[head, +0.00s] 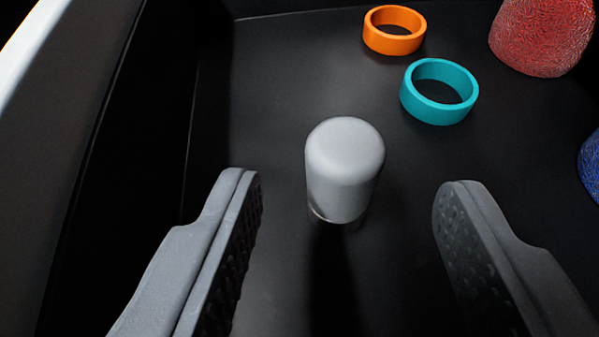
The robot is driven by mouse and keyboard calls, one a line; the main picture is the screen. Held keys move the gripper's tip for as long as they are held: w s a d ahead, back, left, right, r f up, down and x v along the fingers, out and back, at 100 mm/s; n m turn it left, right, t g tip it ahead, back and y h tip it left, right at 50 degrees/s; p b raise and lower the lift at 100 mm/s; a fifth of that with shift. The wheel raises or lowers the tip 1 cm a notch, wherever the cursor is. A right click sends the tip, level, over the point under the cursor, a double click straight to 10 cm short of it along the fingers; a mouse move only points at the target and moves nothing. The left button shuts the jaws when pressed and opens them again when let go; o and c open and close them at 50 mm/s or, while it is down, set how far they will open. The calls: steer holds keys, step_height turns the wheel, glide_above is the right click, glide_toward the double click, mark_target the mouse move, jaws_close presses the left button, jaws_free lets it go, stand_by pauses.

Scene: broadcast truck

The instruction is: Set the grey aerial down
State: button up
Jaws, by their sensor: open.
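The grey aerial (345,172) is a short, round-topped cylinder standing upright on a black surface in the middle of the head view. A thin, shinier band shows at its base. My gripper (350,195) is open, with one finger to the left of the aerial and one to the right. Clear gaps show between the aerial and both fingers, and neither touches it.
An orange ring (393,43) and a teal ring (438,108) lie behind the aerial to the right. A red textured object (541,35) stands at the top right, and a blue one (592,165) is cut off at the right edge. A dark wall (130,130) rises on the left.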

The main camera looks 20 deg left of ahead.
steer(key=shift+s, duration=0.25)
step_height(320, 180, up, 29)
steer(key=s+d+t+h, duration=0.1)
steer(key=s+d, duration=0.1)
steer(key=s+a+r, duration=0.1)
steer(key=s+r, duration=0.9)
steer(key=r, duration=0.3)
steer(key=s+a+r+m+t, duration=0.1)
steer(key=s+r, duration=0.9)
steer(key=r, duration=0.4)
steer(key=shift+r+t+h, duration=0.25)
steer(key=shift+t+h, duration=0.05)
steer(key=shift+s+r, duration=0.1)
